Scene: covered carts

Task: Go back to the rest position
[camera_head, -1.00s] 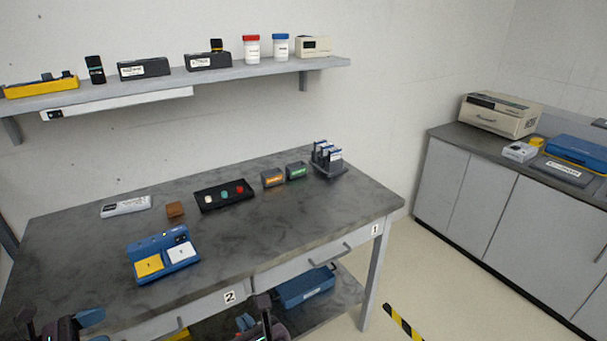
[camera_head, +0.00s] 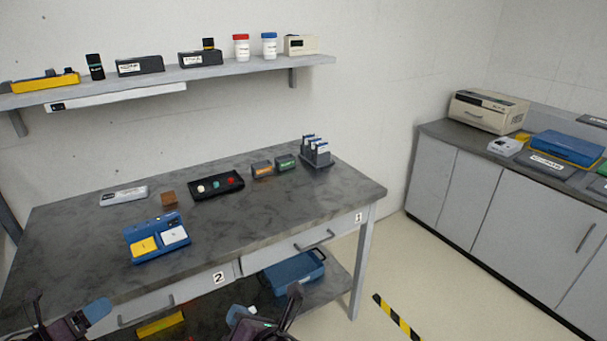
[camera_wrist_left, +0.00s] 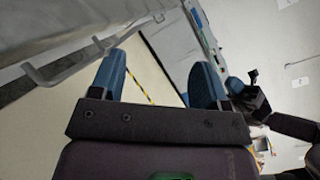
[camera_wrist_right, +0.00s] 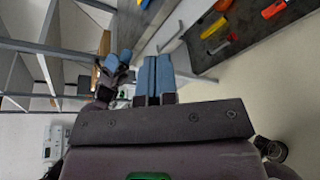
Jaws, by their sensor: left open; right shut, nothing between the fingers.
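My left gripper (camera_head: 98,312) is low at the left of the head view, in front of the bench's front edge. In the left wrist view its two blue fingers (camera_wrist_left: 157,82) stand wide apart with nothing between them. My right gripper (camera_head: 238,316) is at the bottom of the head view, in front of the bench. In the right wrist view its blue fingers (camera_wrist_right: 155,80) are together, with nothing held. Both grippers are only partly visible in the head view.
The grey bench (camera_head: 270,205) carries a blue two-pad device (camera_head: 157,238), a black tray (camera_head: 217,185) and small boxes. A blue bin (camera_head: 295,274) is on its lower shelf. A wall shelf (camera_head: 230,69) holds bottles. Floor (camera_head: 440,270) at the right is clear, with striped tape.

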